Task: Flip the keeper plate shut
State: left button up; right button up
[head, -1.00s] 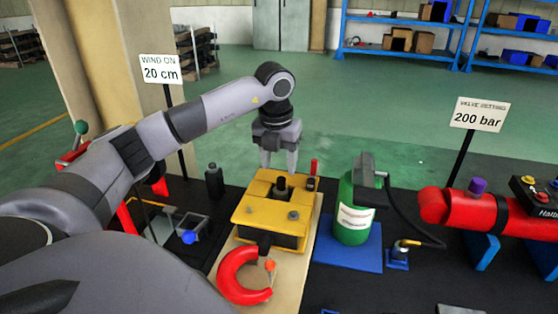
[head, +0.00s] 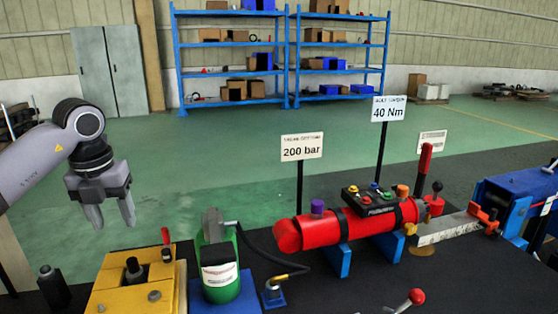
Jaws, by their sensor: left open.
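My left gripper (head: 111,222) hangs at the left of the head view, fingers down and apart, with nothing between them. It appears above and behind the yellow block (head: 112,300), clear of it. The block carries a dark upright stud (head: 134,270) and bolt heads, and a small red-topped pin (head: 165,237) stands at its back right. I cannot tell for sure which part is the keeper plate. The lower part of the yellow block is cut off by the frame. My right gripper is not in view.
A green bottle-like pump (head: 219,268) stands close right of the block on a blue base. A red cylinder (head: 345,228) on blue feet lies farther right, with sign posts behind. A red-knobbed lever (head: 416,297) is at the front. Dark table between is partly clear.

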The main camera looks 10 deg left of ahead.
aim_at(166, 253)
jog(key=k+l, duration=0.75)
jog(key=l, duration=0.25)
